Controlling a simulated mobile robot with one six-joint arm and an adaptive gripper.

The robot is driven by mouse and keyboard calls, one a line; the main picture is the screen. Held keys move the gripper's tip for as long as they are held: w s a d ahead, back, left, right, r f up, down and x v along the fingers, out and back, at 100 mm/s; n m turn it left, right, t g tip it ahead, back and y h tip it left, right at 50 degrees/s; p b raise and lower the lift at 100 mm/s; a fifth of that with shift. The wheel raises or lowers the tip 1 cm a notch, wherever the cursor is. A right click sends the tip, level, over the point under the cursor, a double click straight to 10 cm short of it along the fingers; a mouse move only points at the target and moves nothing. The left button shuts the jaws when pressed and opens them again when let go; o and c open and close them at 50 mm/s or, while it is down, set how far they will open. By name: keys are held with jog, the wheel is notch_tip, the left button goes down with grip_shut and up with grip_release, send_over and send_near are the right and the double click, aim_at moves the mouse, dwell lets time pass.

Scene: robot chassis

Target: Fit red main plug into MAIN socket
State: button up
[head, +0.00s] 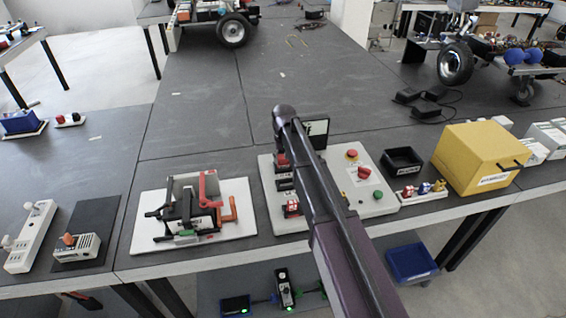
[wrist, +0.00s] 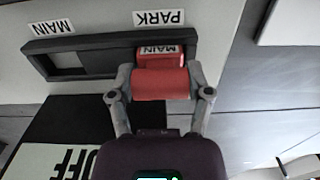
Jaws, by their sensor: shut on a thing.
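The red main plug (wrist: 158,60), labelled MAIN, is at the PARK end of a black two-place holder in the wrist view. How deep it sits there is hidden. My gripper (wrist: 160,84) is shut on the plug's red handle, with one finger on each side. The MAIN socket (wrist: 70,61) is the other opening of the holder, to the left, and looks empty. The MAIN and PARK labels appear upside down. In the head view my arm covers much of the white panel (head: 270,220), and my gripper is not clearly visible.
The head view shows red and green buttons (head: 378,195) on the panel's right. A black tray (head: 402,160) and a yellow box (head: 475,160) stand further right; a white fixture board (head: 150,240) lies left.

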jog(key=shift+r, duration=0.15)
notch_tip(320, 180, up, 4)
jog(key=p, duration=0.4)
jog(key=shift+f, duration=0.2)
jog(key=s+d, duration=0.3)
jog(key=s, duration=0.4)
jog(key=s+d+r+p, duration=0.1)
jog(key=s+d, duration=0.2)
jog(key=s, duration=0.4)
jog(key=shift+s, duration=0.35)
jog(key=shift+d+r, duration=0.1)
jog(key=shift+r, duration=0.1)
notch_tip(320, 180, up, 15)
jog(key=p, duration=1.5)
jog(key=shift+r, duration=0.1)
